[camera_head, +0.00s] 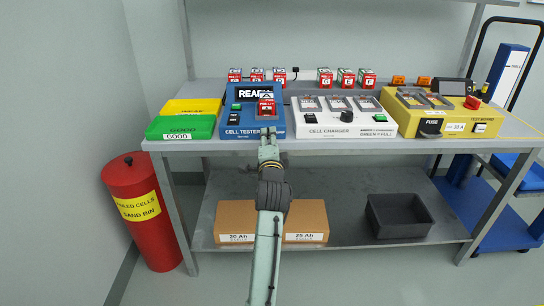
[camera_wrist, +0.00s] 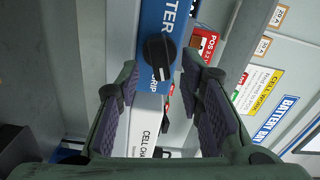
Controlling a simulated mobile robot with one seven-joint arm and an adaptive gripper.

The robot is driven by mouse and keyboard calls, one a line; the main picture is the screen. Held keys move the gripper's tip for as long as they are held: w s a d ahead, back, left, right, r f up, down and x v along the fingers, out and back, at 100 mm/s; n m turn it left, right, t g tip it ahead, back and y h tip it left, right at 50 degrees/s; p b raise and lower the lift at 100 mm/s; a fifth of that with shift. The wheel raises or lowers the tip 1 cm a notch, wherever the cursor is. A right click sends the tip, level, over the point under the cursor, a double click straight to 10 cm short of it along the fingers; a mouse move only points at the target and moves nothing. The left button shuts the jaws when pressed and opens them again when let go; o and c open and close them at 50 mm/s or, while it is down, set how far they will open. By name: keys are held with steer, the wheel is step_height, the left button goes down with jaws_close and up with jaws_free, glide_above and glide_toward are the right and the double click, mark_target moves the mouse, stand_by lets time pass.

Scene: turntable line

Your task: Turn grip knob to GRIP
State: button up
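The black grip knob (camera_wrist: 158,48) is on the front of the blue cell tester (camera_wrist: 152,15), beside white lettering partly reading GRIP. Its exact pointer setting is unclear. In the head view the cell tester (camera_head: 238,120) stands on the bench, its display partly reading "READ", and my gripper hides the knob. My gripper (camera_head: 268,133) is in front of the tester's lower right. In the wrist view my gripper (camera_wrist: 160,78) is open, with its two fingers apart. The knob shows near the gap between the fingertips, and no contact is visible.
A red-labelled cell (camera_head: 266,107) sits on the tester. The white cell charger (camera_head: 345,128) stands close on its right; green (camera_head: 180,132) and yellow trays are on its left. The yellow test board (camera_head: 455,130) is farther right. A red sand bin (camera_head: 138,215) stands left of the bench.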

steer(key=s, duration=1)
steer(key=shift+s+d+p, duration=0.2)
steer(key=shift+d+p, duration=0.05)
steer(key=shift+p, duration=0.15)
stand_by(0.6)
steer(key=s, duration=0.7)
steer(key=shift+s, duration=0.25)
